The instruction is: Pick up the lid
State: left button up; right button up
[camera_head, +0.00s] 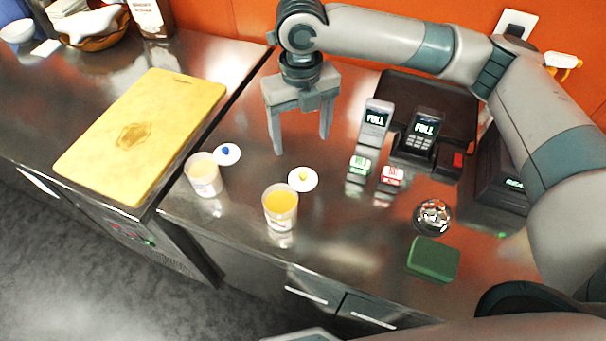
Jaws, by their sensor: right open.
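Two small white lids lie flat on the steel counter. One lid (227,154) has a blue knob and lies beside a cup of pale drink (204,176). The other lid (303,179) has a yellow knob and lies behind and to the right of a cup of orange drink (280,206). Both cups stand upright and uncovered. My right gripper (301,144) is open and empty, pointing down, with its fingers apart. In the picture it is just above the yellow-knobbed lid and right of the blue-knobbed one, touching neither. My left gripper is out of view.
A yellow cutting board (150,125) lies at left. Right of the gripper stand a card terminal (420,135), a small display reading "FULL" (376,120) and two small boxes (390,177). A metal ashtray-like dish (432,216) and a green block (433,258) sit near the front edge.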

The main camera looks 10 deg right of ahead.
jog(key=p, duration=0.1)
send_over(303, 174)
jog(key=f, duration=0.7)
jog(key=shift+w+a, duration=0.1)
jog(key=shift+w, duration=0.25)
jog(key=shift+p, duration=0.35)
jog(key=shift+s+f, duration=0.1)
jog(key=shift+f, duration=0.25)
jog(key=f, duration=0.1)
jog(key=f+p, duration=0.2)
jog(key=shift+s, duration=0.25)
jog(key=shift+f, duration=0.75)
jog(key=shift+c, duration=0.7)
jog(key=c, duration=1)
